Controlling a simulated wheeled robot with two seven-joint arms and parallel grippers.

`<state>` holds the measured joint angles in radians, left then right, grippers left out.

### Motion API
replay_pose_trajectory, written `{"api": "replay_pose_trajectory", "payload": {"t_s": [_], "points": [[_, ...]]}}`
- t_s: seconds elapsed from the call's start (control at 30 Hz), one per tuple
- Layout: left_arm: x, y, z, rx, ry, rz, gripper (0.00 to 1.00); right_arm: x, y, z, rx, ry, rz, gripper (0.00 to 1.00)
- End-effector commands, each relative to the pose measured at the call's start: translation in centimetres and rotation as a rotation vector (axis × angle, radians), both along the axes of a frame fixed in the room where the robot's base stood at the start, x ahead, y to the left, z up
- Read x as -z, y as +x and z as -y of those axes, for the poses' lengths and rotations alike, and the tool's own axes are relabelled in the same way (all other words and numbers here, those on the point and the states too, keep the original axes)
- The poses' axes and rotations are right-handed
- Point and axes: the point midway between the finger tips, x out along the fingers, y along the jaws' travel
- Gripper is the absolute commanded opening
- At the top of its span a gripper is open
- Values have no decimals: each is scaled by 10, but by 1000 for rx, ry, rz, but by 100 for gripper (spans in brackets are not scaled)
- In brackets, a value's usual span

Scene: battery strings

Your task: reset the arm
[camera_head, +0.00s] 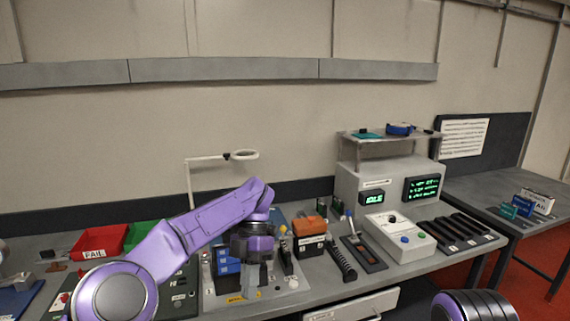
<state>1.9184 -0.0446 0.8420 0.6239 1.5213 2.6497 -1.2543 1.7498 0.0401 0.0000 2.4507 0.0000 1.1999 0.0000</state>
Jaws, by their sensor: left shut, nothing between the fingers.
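My left arm (205,220) comes in from the lower left, purple and bent at the elbow, and reaches over the bench. Its gripper (250,288) points down, shut and empty, above a grey board with blue blocks (226,262). The gripper hides part of that board. Whether the fingertips touch anything is unclear. My right gripper is not in view.
A red FAIL bin (98,242) and a green bin (148,233) stand at the back left. An orange-topped box (309,236), a tester with an IDLE display (374,197) and a numbered slotted tray (456,232) stand to the right. A lamp (240,155) rises behind.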

Motion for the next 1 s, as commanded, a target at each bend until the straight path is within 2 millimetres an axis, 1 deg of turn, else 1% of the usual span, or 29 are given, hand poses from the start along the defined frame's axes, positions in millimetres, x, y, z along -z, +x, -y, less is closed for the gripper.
{"api": "replay_pose_trajectory", "payload": {"t_s": [0.03, 0.17, 0.27, 0.33, 0.47, 0.57, 0.67, 0.7, 0.77, 0.8, 0.87, 0.9, 0.97, 1.0], "points": [[9, -1, -6, 7, 30, 2, 0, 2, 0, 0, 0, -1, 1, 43], [29, -2, -19, 33, 119, 14, 0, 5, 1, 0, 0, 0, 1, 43], [48, -3, -32, 67, 207, 25, 0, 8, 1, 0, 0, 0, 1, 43], [65, -4, -43, 102, 284, 39, 0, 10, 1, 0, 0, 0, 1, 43], [102, -6, -72, 198, 466, 76, 0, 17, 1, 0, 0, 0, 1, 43], [137, -8, -103, 321, 636, 118, 0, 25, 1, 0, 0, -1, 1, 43], [185, -11, -145, 542, 838, 187, 0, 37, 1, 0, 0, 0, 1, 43], [209, -13, -163, 679, 914, 225, 0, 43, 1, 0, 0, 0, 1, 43], [250, -21, -188, 928, 982, 287, 0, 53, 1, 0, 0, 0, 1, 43], [277, -31, -199, 1097, 983, 325, 0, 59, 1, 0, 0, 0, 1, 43], [315, -52, -209, 1323, 920, 367, 0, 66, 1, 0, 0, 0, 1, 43], [338, -71, -213, 1448, 851, 383, 0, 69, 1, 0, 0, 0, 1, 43], [368, -104, -217, 1600, 724, 394, 0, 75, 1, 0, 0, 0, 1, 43], [385, -129, -219, 1681, 627, 391, 0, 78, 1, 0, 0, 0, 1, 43]]}}
